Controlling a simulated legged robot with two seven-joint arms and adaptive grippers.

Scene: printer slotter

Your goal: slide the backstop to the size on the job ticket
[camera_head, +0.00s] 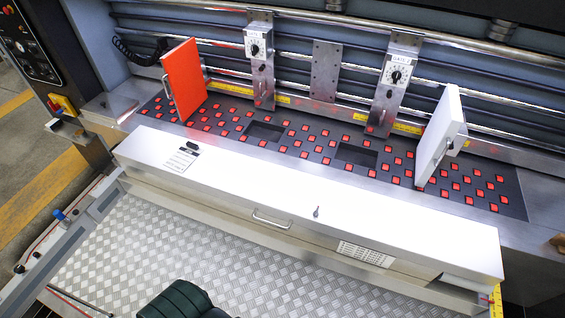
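An orange-red upright panel (184,80) with a metal handle stands at the left of the dark feed bed (228,124). A white upright panel (440,130) with a handle stands at the right. I cannot tell for sure which part is the backstop. Two metal brackets with round dials, a left one (260,75) and a right one (387,105), hang from the rails behind the bed. A small printed paper under a black clip (182,160), possibly the job ticket, lies on the white cover; its text is unreadable. Neither gripper is in view.
The long white cover (300,203) with a handle runs along the front. Yellow scales (240,92) lie behind the bed, which carries many red squares. A control panel (27,45) is at upper left. The tread-plate floor (170,245) is mostly clear; a dark green object (180,300) shows at the bottom.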

